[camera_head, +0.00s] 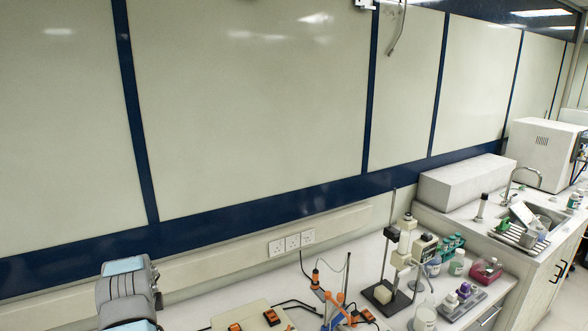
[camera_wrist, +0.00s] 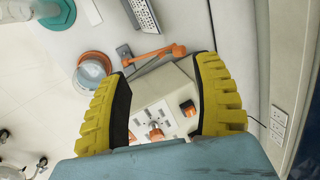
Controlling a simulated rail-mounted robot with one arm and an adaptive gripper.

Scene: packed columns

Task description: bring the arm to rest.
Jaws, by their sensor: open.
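My gripper (camera_wrist: 160,68) shows in the wrist view, with two yellow ribbed fingers and dark inner pads. The fingers are spread wide apart and nothing is between them. Beyond the gap, a white box with orange knobs (camera_wrist: 152,118) stands on the bench, apart from the fingers. In the head view part of my grey and light-blue arm is at the bottom left. My gripper's fingers do not show there.
The white box with orange switches (camera_head: 250,318) is at the bottom of the head view. An orange-clamped stand (camera_head: 338,308), a tall metal stand (camera_head: 388,255) and bottles (camera_head: 458,263) crowd the bench to the right. A panelled wall (camera_head: 250,100) rises behind. A sink (camera_head: 535,225) is far right.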

